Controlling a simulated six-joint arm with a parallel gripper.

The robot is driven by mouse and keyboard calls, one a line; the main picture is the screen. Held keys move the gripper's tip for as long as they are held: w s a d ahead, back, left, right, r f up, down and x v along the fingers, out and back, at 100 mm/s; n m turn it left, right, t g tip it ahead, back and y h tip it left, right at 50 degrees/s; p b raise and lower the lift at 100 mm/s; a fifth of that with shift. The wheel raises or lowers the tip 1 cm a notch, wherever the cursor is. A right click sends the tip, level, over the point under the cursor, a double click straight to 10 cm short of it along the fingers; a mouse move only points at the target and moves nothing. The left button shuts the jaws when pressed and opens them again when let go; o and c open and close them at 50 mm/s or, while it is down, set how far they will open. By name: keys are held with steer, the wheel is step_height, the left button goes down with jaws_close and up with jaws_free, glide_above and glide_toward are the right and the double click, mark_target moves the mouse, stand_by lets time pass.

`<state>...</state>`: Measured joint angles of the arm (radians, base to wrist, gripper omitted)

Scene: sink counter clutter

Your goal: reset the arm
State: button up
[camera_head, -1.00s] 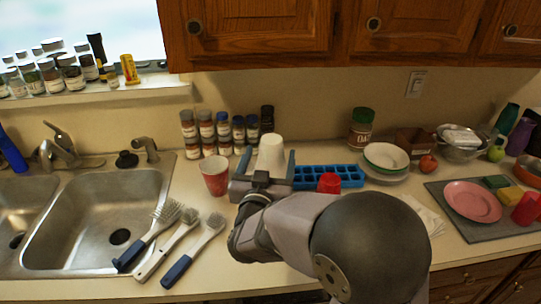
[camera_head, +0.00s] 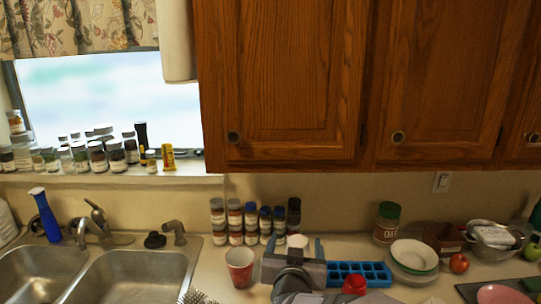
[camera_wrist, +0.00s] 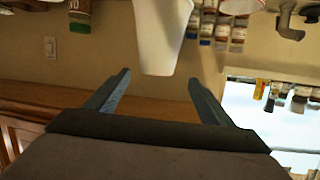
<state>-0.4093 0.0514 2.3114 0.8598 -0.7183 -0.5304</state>
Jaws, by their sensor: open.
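My gripper (camera_head: 294,246) is open over the counter in the head view, with its two fingers apart and pointing away from me. A white cup (camera_head: 297,240) shows between the fingers in that view, its lower part hidden by the gripper. In the wrist view, which is upside down, my gripper's fingers (camera_wrist: 160,80) are spread, and the white cup (camera_wrist: 162,35) lies ahead between them in the picture. No contact with the cup is visible. I cannot tell how far it is beyond the fingertips.
A red patterned cup (camera_head: 240,267) stands left of the gripper. Several spice jars (camera_head: 250,222) stand behind. A blue ice tray (camera_head: 362,273) and red cup (camera_head: 354,285) are on the right, with stacked bowls (camera_head: 414,256) beyond. The sink (camera_head: 135,275) is at left; cabinets (camera_head: 290,80) hang above.

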steer(key=s+f+n+g+y+b, duration=0.35)
steer(key=s+f+g, duration=0.45)
steer(key=s+f, duration=0.65)
steer(key=s+d+f+m+g+h+b, duration=0.1)
steer(key=s+d+f+g+b, duration=0.1)
steer(key=s+d+f+g, duration=0.35)
steer(key=s+d+f+m+g+h+b, duration=0.1)
steer(key=s+d+f+g+b, duration=0.15)
steer(key=s+f, duration=0.5)
step_height(320, 180, down, 25)
steer(key=s+t+b, duration=0.1)
steer(key=b, duration=2.5)
steer(key=shift+d+f, duration=0.15)
steer(key=shift+f, duration=0.05)
